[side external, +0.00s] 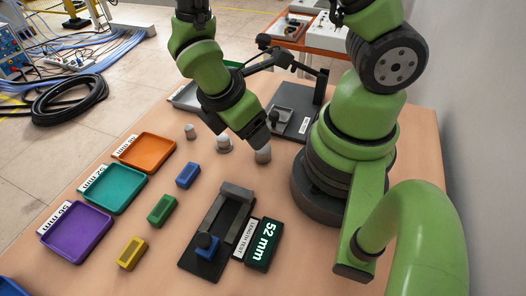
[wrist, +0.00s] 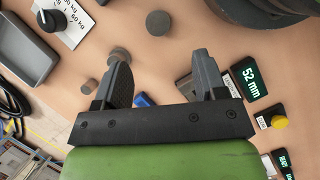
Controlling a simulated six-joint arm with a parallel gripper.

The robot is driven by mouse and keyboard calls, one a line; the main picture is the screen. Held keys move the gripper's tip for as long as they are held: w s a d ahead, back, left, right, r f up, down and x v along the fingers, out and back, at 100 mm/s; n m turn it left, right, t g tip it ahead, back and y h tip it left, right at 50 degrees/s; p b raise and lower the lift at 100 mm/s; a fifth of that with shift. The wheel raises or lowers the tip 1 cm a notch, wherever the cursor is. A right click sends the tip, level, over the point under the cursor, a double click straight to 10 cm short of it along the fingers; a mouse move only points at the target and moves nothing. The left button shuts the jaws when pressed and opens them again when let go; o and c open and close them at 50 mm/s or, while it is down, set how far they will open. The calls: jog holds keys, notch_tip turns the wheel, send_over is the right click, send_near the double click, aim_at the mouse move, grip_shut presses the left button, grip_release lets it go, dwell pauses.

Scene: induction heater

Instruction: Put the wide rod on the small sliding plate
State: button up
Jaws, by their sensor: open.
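Three grey upright rods stand in a row on the table. The rightmost rod (side external: 263,156) looks the broadest; it shows at the top in the wrist view (wrist: 158,22). The middle rod (side external: 224,145) has a wider lower part, and the left rod (side external: 190,132) is the smallest. My gripper (wrist: 160,58) is open and empty, pointing down close to the rightmost rod, which is not between the fingers. Its left finger partly covers the middle rod in the wrist view. I cannot tell which part is the small sliding plate.
A length-test fixture (side external: 233,200) with a blue block (side external: 208,246) stands in front, beside a 52 mm display (side external: 263,245). Orange (side external: 146,151), teal (side external: 113,188) and purple (side external: 76,230) trays line the left. Several small coloured blocks lie between. A dark press-like stand (side external: 300,98) is behind.

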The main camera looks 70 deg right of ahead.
aim_at(263, 149)
jog(key=shift+x, duration=4.7)
jog(key=shift+w+d, duration=0.15)
jog(key=shift+d, duration=0.05)
jog(key=c, duration=1.2)
jog(key=shift+r, duration=0.1)
notch_tip(263, 149, up, 10)
jog(key=d+r, duration=0.2)
jog(key=d, duration=1.1)
jog(key=shift+w+a+f, duration=0.1)
jog(key=shift+w+f, duration=0.05)
jog(key=shift+f, duration=2.3)
jog(key=shift+w+a+f, duration=0.1)
jog(key=shift+w+f, duration=0.1)
jog(key=shift+f, duration=2.2)
